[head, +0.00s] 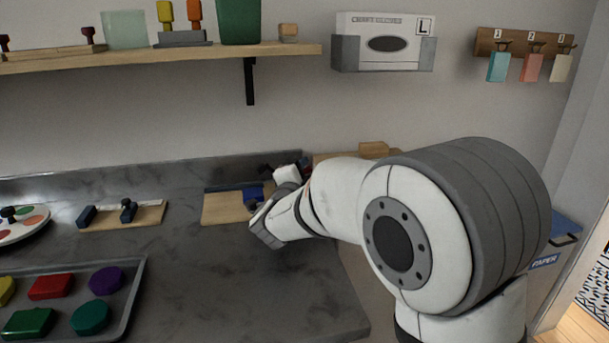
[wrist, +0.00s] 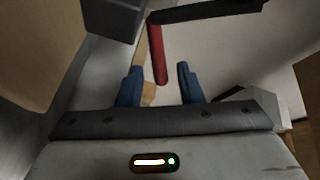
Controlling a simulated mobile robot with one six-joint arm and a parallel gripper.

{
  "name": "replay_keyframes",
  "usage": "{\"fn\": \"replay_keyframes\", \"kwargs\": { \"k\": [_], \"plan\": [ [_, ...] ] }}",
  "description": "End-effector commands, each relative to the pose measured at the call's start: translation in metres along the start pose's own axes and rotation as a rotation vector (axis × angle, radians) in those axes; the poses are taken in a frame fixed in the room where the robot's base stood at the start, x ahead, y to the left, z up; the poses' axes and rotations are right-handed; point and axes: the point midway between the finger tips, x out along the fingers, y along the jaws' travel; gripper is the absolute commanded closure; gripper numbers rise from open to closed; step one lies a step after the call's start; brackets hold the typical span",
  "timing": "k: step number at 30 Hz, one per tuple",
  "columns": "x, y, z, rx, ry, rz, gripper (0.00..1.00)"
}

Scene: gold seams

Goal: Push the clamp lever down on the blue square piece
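A blue piece (head: 253,192) sits on a wooden board (head: 222,209) on the grey counter, partly hidden by my arm in the head view. In the wrist view my gripper (wrist: 159,70) has its two blue fingertips apart. A red clamp lever (wrist: 157,52) shows in the gap between them, nearer the left finger, and joins a dark bar (wrist: 210,11) at the top. I cannot tell whether a finger touches it. The fingers are not clear in the head view.
A tray (head: 137,288) of several coloured pieces lies at the front left. Another wooden board (head: 152,214) with dark fixtures lies left of the blue piece's board. A shelf (head: 160,55) runs above. The counter (head: 200,300) in front is clear.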

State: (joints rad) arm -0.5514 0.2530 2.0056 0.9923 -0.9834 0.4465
Motion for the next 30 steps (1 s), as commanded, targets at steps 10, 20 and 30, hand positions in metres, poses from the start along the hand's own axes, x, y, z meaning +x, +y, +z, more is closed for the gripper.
{"fn": "replay_keyframes", "kwargs": {
  "k": [10,20,30],
  "plan": [
    [-0.0003,-0.0004,0.0002,0.000,-0.001,-0.001,0.80],
    [-0.0006,-0.0004,0.0006,-0.001,-0.002,-0.001,1.00],
    [-0.0006,-0.0001,0.0005,-0.002,-0.001,0.000,1.00]
  ]
}}
